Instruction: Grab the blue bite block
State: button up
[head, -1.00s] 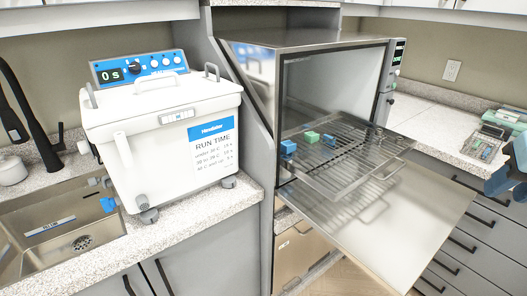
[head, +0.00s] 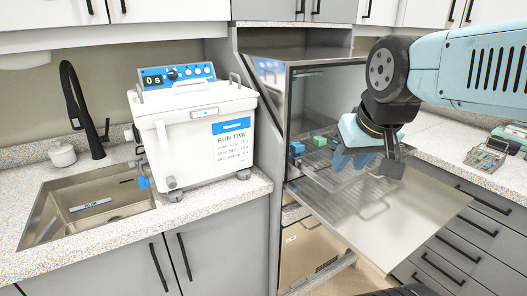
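A blue bite block (head: 297,147) sits at the left front of the wire rack in the open autoclave chamber, in the head view. A green block (head: 320,141) lies just right of it, and another small blue block (head: 333,143) shows behind my gripper's left edge. My gripper (head: 352,160) hangs in front of the chamber opening, right of these blocks and apart from the left blue one. It covers much of the rack. Its blue fingers overlap from this angle, so their opening is not clear. I see nothing held in it.
The lowered autoclave door (head: 420,222) juts out below my gripper. A white ultrasonic cleaner (head: 195,135) stands on the counter left of the autoclave, beside a sink (head: 85,210) with a blue piece (head: 143,182) at its rim. A tray with tools (head: 486,158) lies on the right counter.

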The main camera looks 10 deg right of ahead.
aim_at(296, 147)
jog(key=u, duration=0.05)
jog(key=i, duration=0.2)
jog(key=u, duration=1.8)
jog(key=k, duration=1.7)
jog(key=z, duration=1.25)
jog(key=i, duration=1)
jog(key=u, duration=0.15)
